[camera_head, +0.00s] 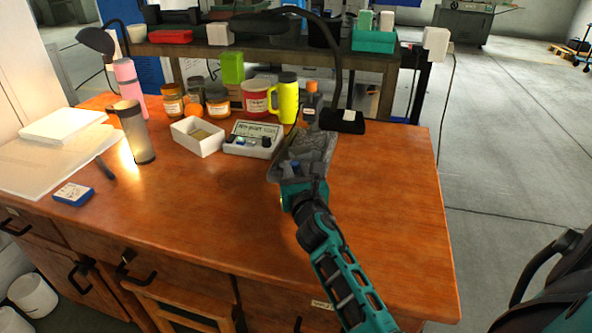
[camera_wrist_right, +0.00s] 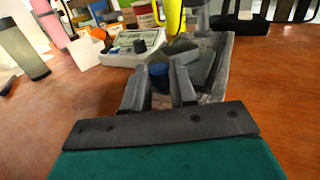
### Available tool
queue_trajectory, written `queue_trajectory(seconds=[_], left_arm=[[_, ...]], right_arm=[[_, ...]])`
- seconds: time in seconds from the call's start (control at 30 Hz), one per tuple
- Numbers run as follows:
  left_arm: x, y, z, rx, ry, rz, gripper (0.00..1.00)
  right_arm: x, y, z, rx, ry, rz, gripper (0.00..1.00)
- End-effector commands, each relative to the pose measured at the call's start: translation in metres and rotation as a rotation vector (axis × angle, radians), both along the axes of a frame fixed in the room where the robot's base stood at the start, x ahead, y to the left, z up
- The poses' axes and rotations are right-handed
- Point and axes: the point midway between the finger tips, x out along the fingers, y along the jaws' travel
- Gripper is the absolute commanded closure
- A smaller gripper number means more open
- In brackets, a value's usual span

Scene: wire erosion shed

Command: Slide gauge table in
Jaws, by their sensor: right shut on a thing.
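The wooden table (camera_head: 230,230) fills the lower middle of the head view, and its top shows in the right wrist view (camera_wrist_right: 270,110). No thing is clearly marked as a gauge table. A grey tray (camera_head: 325,165) with grey pieces and a blue item in it sits on the table, right of centre. My right gripper (camera_head: 297,180) is at its near end, shut on the tray. In the right wrist view my fingers (camera_wrist_right: 160,88) reach over the tray (camera_wrist_right: 225,70), with a blue cylinder (camera_wrist_right: 158,76) between or just beyond them. The exact contact is hidden. My left gripper is out of view.
A grey tumbler (camera_head: 134,132) stands further left. The table's right side is clear.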

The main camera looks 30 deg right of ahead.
Motion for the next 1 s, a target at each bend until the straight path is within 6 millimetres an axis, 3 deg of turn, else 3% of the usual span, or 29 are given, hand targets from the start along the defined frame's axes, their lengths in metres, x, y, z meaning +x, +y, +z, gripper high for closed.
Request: queue_trajectory(seconds=[0.33, 0.67, 0.97, 1.0], left_arm=[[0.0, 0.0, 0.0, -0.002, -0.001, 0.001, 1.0], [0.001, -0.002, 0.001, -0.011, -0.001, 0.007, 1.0], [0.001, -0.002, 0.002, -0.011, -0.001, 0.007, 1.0], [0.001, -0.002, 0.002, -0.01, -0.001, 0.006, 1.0]], right_arm=[[0.001, -0.001, 0.0, -0.001, -0.001, 0.001, 1.0], [0.031, -0.035, 0.0, -0.004, 0.001, 0.002, 1.0], [0.032, -0.037, -0.001, 0.0, 0.001, 0.001, 1.0], [0.032, -0.037, -0.001, 0.001, 0.001, 0.001, 0.73]])
